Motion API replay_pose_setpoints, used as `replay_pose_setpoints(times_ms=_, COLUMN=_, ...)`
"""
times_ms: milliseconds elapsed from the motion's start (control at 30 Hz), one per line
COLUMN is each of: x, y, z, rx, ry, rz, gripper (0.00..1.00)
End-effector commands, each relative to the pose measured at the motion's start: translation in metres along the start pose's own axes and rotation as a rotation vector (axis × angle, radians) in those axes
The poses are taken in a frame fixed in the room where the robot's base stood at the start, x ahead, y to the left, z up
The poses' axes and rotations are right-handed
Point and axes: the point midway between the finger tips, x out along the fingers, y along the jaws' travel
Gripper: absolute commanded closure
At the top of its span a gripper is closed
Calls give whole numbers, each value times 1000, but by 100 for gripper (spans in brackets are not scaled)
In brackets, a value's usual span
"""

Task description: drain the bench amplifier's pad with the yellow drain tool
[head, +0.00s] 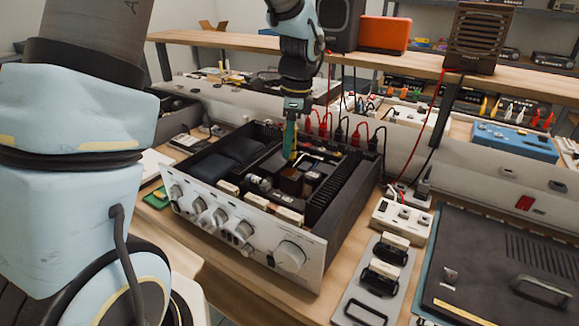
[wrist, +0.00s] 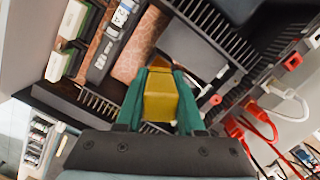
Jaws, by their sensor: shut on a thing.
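The bench amplifier (head: 243,240) stands on the bench with its lid off, its silver front panel with knobs facing me. My gripper (head: 290,140) points down over the back middle of the open amplifier. In the wrist view its green fingers (wrist: 160,105) are shut on the yellow drain tool (wrist: 159,95). The tool's lower end points into the amplifier. I cannot tell whether its tip touches anything, and I cannot make out the pad.
Red and black leads (head: 325,124) rise behind the amplifier. A power strip (head: 402,220) and a grey plate with black handles (head: 375,283) stand to its right. A dark panel (head: 500,265) lies at far right. A shelf (head: 430,65) crosses behind my arm.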

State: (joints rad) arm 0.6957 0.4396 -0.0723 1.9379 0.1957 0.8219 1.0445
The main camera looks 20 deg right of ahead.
Motion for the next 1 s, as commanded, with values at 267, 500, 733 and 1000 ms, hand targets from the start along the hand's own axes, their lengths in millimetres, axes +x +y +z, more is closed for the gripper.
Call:
replay_pose_setpoints(times_ms=267, x=-22, y=0, z=3, rx=0, ry=1, rz=-1, gripper=100)
replay_pose_setpoints(times_ms=500, x=-38, y=0, z=5, rx=0, ry=1, rz=-2, gripper=100)
replay_pose_setpoints(times_ms=733, x=-41, y=0, z=5, rx=0, ry=1, rz=-2, gripper=100)
replay_pose_setpoints(times_ms=1000, x=-41, y=0, z=5, rx=0, ry=1, rz=-2, gripper=100)
